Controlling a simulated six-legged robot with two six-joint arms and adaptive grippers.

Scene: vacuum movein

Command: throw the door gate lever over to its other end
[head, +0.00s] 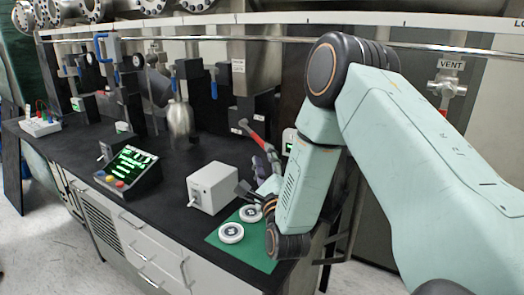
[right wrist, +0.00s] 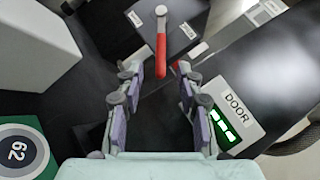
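The gate lever has a red grip (head: 254,137) and points out from a dark block at the back of the bench. In the right wrist view its red grip (right wrist: 161,56) hangs below a metal pivot, and its lower end shows between my fingertips. A panel marked DOOR (right wrist: 235,108) with lit green blocks is beside the right finger. My right gripper (head: 257,178) is near the lever's end; in its wrist view (right wrist: 160,78) the fingers are apart with nothing gripped. I cannot tell whether the lever's end is between them in depth. My left gripper is not in view.
A white box (head: 213,187) with a small toggle stands left of my right gripper. Round white weights (head: 231,233) lie on a green mat (head: 256,255) below it.

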